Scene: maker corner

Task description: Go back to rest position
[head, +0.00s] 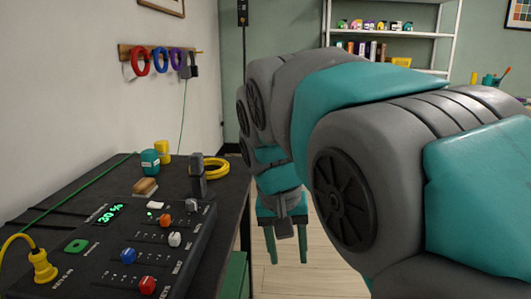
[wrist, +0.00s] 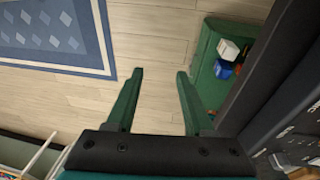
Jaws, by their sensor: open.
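My gripper (head: 288,246) hangs at the end of my arm in the head view, pointing down beside the right edge of the dark workbench (head: 228,213). It is over the floor, apart from the bench. In the wrist view my gripper (wrist: 158,78) shows two green fingers spread apart with only wooden floor between them. It is open and empty. My large grey and teal arm links fill the right of the head view and hide part of the room behind.
A control panel (head: 180,257) with knobs and a "30 %" display stands on the bench. Behind it are a yellow ring (head: 216,168) and a teal jar (head: 150,162). In the wrist view, a green bin (wrist: 208,72) stands right of the fingers; a blue rug (wrist: 55,35) lies left.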

